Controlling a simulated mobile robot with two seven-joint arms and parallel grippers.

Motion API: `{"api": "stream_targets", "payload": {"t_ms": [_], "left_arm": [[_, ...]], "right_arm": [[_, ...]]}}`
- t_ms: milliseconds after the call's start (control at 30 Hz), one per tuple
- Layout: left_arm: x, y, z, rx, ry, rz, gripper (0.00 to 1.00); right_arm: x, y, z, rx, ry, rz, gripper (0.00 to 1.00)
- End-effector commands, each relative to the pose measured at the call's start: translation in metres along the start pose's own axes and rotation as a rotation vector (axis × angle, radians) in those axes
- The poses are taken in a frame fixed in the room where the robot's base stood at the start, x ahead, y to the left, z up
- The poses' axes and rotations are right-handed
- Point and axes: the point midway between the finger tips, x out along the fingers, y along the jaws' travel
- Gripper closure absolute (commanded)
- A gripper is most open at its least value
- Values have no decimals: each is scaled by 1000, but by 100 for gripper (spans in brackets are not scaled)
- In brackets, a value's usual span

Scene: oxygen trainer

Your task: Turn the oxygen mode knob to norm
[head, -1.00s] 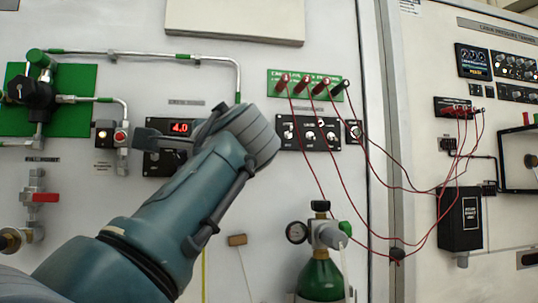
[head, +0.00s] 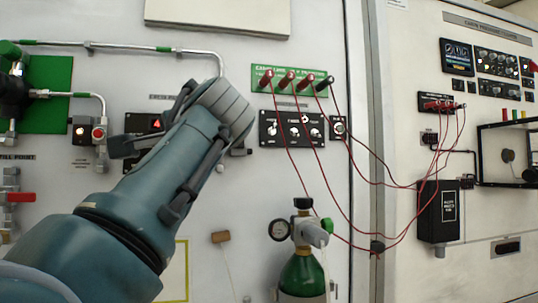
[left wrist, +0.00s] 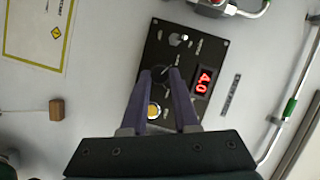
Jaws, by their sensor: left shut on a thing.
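A black control panel (left wrist: 208,50) with a red "4.0" display (left wrist: 203,80) fills the middle of the left wrist view. A dark round knob (left wrist: 162,75) on it lies between the fingertips of my left gripper (left wrist: 161,74), which are closed on it. The knob's pointer direction and the small labels are too small to read. In the head view my left arm comes in from the left and covers most of this panel (head: 140,122); the knob and the fingertips are hidden there. My right gripper is in neither view.
A lit yellow button (left wrist: 154,111) and a toggle switch (left wrist: 178,39) sit near the knob. In the head view, a second black panel (head: 290,141), red cables (head: 330,205) and a green oxygen cylinder (head: 302,275) stand right of my arm. A metal pipe (head: 125,48) runs above.

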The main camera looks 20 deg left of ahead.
Motion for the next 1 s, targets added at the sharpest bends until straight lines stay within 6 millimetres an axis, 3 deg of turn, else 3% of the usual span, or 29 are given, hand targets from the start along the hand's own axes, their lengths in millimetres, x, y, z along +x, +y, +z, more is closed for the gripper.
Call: {"api": "stream_targets", "payload": {"t_ms": [100, 133, 367, 700, 1000], "left_arm": [[0, 0, 0, 0, 0, 1, 100], [0, 0, 0, 0, 1, 1, 68], [0, 0, 0, 1, 0, 0, 42], [-6, 1, 0, 1, 1, -1, 41], [-62, 2, -1, 0, 4, 3, 41]], "right_arm": [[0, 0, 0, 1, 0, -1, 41], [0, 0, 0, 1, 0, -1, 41], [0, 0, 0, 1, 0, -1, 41], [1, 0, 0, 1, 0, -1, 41], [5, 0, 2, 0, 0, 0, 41]]}}
